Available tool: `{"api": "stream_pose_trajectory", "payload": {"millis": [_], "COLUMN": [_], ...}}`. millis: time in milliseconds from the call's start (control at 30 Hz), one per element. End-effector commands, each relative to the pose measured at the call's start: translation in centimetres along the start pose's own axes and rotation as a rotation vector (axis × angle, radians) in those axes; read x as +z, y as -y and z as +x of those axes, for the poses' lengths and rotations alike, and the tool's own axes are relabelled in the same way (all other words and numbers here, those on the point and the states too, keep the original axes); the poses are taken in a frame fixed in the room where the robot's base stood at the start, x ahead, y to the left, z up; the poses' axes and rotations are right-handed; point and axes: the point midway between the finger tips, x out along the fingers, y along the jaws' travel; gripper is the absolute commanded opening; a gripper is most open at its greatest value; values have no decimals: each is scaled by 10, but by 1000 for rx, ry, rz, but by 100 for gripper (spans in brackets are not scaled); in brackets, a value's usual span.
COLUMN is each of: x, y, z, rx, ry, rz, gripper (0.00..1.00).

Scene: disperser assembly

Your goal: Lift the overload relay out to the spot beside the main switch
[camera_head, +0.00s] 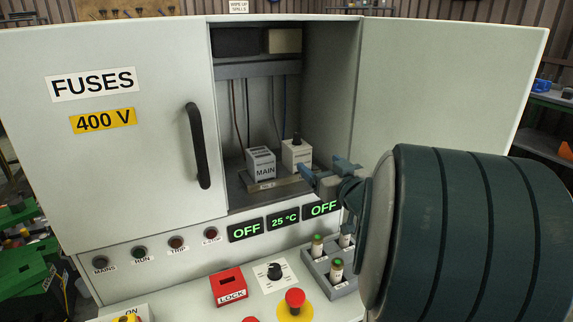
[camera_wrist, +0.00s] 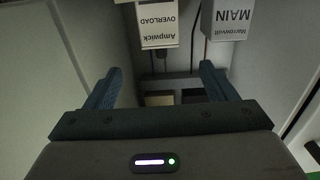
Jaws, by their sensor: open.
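The overload relay (camera_head: 297,153) is a pale box with a dark knob on top, standing upright inside the open cabinet. It shows in the wrist view (camera_wrist: 161,28), where the picture is upside down and its label reads "Ampwick OVERLOAD". The main switch (camera_head: 261,166), a pale box marked "MAIN", stands to its left; in the wrist view (camera_wrist: 232,25) it is at upper right. My gripper (camera_head: 321,169) is open and empty, just right of and in front of the relay. In the wrist view its fingers (camera_wrist: 161,72) are spread wide, with the relay beyond and between them, apart from both.
Both boxes stand by a metal rail (camera_head: 268,187) on the cabinet floor. The closed left door (camera_head: 150,160) with its black handle (camera_head: 197,146) and the open right door (camera_head: 450,90) flank the opening. Below are a fuse rack (camera_head: 343,288) and a red stop button (camera_head: 295,297).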

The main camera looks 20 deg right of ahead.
Motion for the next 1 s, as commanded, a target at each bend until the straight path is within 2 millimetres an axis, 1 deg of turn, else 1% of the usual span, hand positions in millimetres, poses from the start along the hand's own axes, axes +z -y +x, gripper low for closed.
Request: {"api": "stream_pose_trajectory", "payload": {"millis": [67, 300, 400, 500, 667, 833, 900, 1000], "x": [2, 1, 1, 1, 2, 8, 6, 6], "y": [0, 1, 1, 1, 1, 0, 1, 1], "z": [8, 55, 71, 80, 91, 117, 126, 134], "rx": [-9, -10, -10, -8, -8, -8, -9, -6], "ry": [-5, -7, -6, -6, -6, -5, -7, -7], "rz": [3, 3, 2, 3, 3, 3, 2, 3], "gripper": [78, 78, 78, 78, 78, 78, 78, 78]}}
